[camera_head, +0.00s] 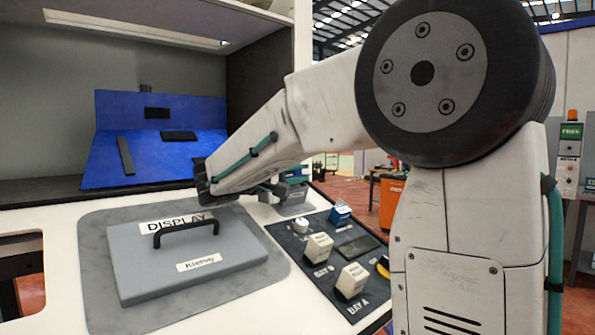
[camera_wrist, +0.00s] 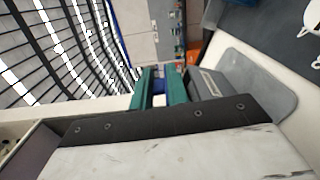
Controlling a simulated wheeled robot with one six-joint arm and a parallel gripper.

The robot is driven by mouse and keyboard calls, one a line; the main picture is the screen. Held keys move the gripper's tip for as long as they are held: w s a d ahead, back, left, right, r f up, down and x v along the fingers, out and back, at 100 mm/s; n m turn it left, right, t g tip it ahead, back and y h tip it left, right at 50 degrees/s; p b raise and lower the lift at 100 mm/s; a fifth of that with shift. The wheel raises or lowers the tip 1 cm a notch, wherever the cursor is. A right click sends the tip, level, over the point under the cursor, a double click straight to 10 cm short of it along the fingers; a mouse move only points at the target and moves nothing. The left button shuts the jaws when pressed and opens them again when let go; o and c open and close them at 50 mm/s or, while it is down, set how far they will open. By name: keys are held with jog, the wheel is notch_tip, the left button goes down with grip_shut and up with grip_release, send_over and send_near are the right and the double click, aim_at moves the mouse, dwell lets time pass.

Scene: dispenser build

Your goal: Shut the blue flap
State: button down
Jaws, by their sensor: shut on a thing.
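My gripper (camera_wrist: 161,90) has teal fingers and is shut on a small blue piece (camera_wrist: 159,86), mostly hidden between them. I cannot tell for sure if this piece is the blue flap. Right beside the fingers in the wrist view is a grey box (camera_wrist: 208,84) on a grey plate (camera_wrist: 262,85). In the head view my gripper (camera_head: 280,188) is low over the counter by this box (camera_head: 296,195), and my arm hides part of both. A larger blue panel (camera_head: 150,160), sloped with an upright back part, stands in the open cabinet at left, apart from my gripper.
A grey lid (camera_head: 185,262) marked DISPLAY, with a black handle (camera_head: 186,231), lies on the counter in front. A dark control panel (camera_head: 325,250) with white blocks and a blue-topped block (camera_head: 340,212) is to its right. An orange cabinet (camera_head: 391,203) stands farther back on the floor.

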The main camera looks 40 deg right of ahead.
jog(key=shift+f+m, duration=0.1)
jog(key=shift+m, duration=0.2)
dwell(0.4)
jog(key=c, duration=1.4)
grip_release()
jog(key=shift+c, duration=0.2)
